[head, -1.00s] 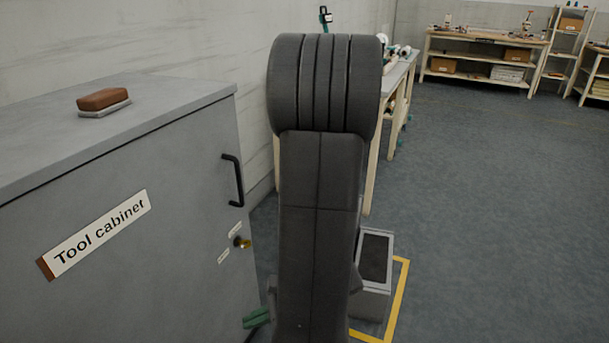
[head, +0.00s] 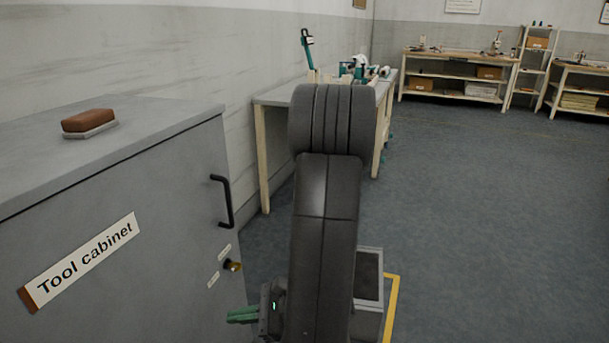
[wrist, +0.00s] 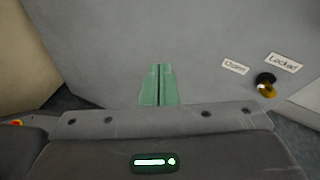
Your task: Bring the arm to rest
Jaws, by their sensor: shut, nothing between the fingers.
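My gripper (head: 231,315) shows at the bottom of the head view, left of my dark arm, with its green fingers pointing left toward the tool cabinet's front. In the wrist view my gripper (wrist: 158,70) has its two green fingers together, with nothing between them. My dark arm stands upright in the middle of the head view and hides part of what is behind it. The grey tool cabinet (head: 120,230) fills the left side, its door closed. The wrist view shows the brass key (wrist: 266,88) in the lock, right of the fingers and apart from them, near the "Open" and "Locked" labels.
A brown brush-like block (head: 88,122) lies on the cabinet top. A black handle (head: 224,202) sticks out of the door. A workbench (head: 266,99) stands behind my arm. A grey box (head: 369,290) stands beside yellow floor tape (head: 391,305). The floor at right is clear.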

